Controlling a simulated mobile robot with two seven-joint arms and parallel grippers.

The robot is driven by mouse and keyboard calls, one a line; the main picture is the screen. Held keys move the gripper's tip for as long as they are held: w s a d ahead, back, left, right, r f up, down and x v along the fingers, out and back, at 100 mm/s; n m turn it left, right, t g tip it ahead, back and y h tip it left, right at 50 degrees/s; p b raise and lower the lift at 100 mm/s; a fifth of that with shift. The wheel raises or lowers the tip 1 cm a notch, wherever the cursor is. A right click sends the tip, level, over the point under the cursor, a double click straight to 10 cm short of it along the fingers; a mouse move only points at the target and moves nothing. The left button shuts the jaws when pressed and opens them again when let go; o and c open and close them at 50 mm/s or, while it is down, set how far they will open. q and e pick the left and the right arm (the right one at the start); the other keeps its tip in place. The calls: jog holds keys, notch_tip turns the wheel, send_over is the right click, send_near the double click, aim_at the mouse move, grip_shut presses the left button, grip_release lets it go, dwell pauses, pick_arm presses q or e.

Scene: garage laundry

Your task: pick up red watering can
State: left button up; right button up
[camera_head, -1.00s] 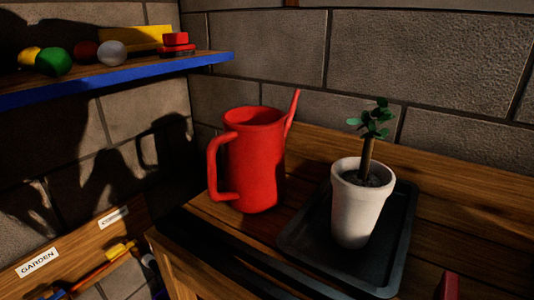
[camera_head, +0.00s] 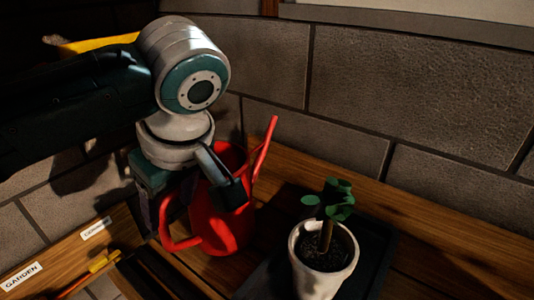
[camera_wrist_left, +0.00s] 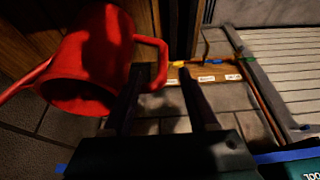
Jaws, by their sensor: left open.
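The red watering can (camera_head: 222,236) stands on the wooden bench, its spout up to the right and its handle on the left. My left gripper (camera_head: 190,202) is over the can, pointing down, and hides part of its body and rim. One finger shows in front of the can's body, the other left of the handle. In the left wrist view the can (camera_wrist_left: 95,60) lies at upper left. Its handle shows between the tips of my open left fingers (camera_wrist_left: 162,72); I cannot tell whether they touch it. My right gripper is not in view.
A white pot (camera_head: 322,268) with a small plant stands on a dark tray (camera_head: 376,250) right of the can. A block wall (camera_head: 350,145) rises behind. A wooden strip with labels (camera_head: 22,277) is at lower left. My left arm mostly hides the shelf.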

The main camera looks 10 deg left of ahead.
aim_at(165, 224)
pick_arm(q)
jog(key=x, duration=0.6)
jog(key=shift+s+a+b, duration=0.1)
jog(key=shift+a+b, duration=0.25)
jog(key=shift+b, duration=0.05)
grip_shut()
dwell(0.9)
